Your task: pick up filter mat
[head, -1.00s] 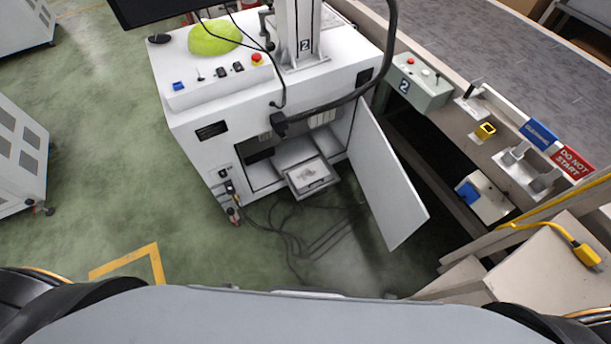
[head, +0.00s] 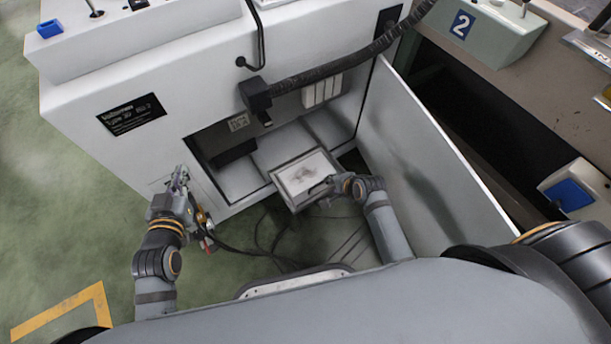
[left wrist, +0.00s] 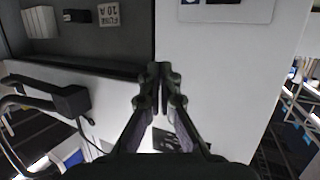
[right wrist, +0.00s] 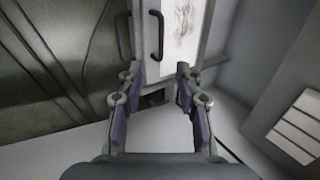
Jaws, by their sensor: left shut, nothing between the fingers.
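The filter mat (head: 304,172) is a pale sheet with a dark smudge, lying in a grey-framed tray (head: 279,187) that juts out of the white cabinet's opening. It also shows, smudged brown, at the top of the right wrist view (right wrist: 184,25). My right gripper (head: 335,185) is at the tray's right front corner, open; between and beyond its fingers (right wrist: 160,76) I see the tray's front with a black handle (right wrist: 155,36). I cannot tell whether it touches the tray. My left gripper (head: 179,176) is shut and empty, in front of the cabinet's face, left of the opening.
The cabinet door (head: 440,160) stands open on the right. A thick black hose (head: 350,62) crosses above the opening. Cables (head: 270,238) lie on the floor under the tray. A bench with a blue-topped box (head: 568,194) is at the right.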

